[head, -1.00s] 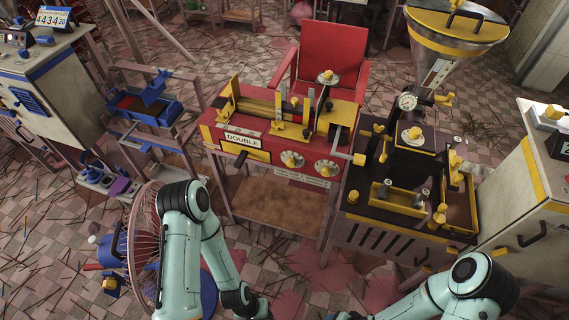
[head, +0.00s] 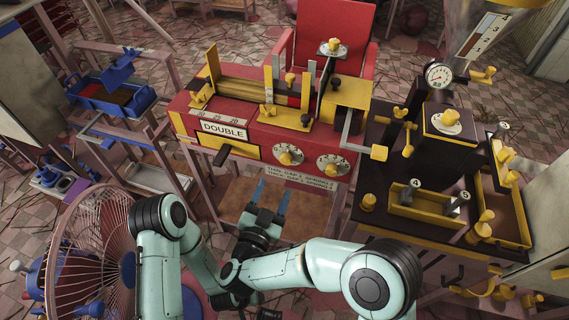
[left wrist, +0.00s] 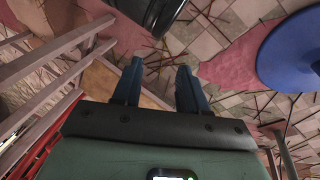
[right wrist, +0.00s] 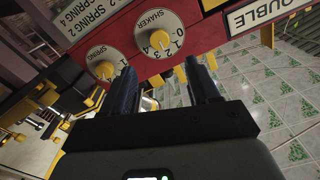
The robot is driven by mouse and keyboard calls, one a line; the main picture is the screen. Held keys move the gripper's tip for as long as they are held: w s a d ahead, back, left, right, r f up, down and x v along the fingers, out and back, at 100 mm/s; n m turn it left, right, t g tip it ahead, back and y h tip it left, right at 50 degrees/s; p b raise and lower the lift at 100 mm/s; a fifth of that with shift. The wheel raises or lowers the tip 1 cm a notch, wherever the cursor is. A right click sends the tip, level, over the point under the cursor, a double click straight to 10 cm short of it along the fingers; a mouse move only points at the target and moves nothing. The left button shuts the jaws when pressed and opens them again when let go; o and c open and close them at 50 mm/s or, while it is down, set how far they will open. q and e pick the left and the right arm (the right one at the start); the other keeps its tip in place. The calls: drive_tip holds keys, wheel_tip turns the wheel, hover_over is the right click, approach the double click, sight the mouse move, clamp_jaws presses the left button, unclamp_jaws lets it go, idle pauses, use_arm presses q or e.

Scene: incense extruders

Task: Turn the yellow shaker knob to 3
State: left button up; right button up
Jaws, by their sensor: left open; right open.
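My right gripper (head: 271,192) is open and empty, below and in front of the dial. In the right wrist view its fingertips (right wrist: 161,66) frame the area under the knob, apart from it. My left gripper (left wrist: 160,66) is open and empty over the floor.
A similar spring dial (head: 332,166) sits just right of the shaker dial. The dark machine (head: 400,225) with a yellow tray stands close on the right. A caged fan (head: 90,255) stands at lower left. A wooden shelf (head: 230,205) lies under the red machine.

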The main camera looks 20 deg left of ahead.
sight(285, 161)
use_arm(q)
drive_tip(key=shift+w+a+f+t+y+b, duration=0.2)
drive_tip(key=shift+w+a+f+b, duration=0.2)
drive_tip(key=shift+w, duration=0.25)
drive_tip(key=shift+w+a+f+t+y+b, duration=0.1)
drive_tip(key=shift+w+a+f+t+b, duration=0.15)
drive_tip(key=shift+w+f, duration=0.3)
use_arm(e)
drive_tip(key=w, duration=1)
drive_tip(key=shift+d, duration=0.15)
use_arm(q)
drive_tip(key=shift+r, duration=0.15)
use_arm(e)
drive_tip(key=shift+c, duration=0.2)
drive_tip(key=c, duration=1)
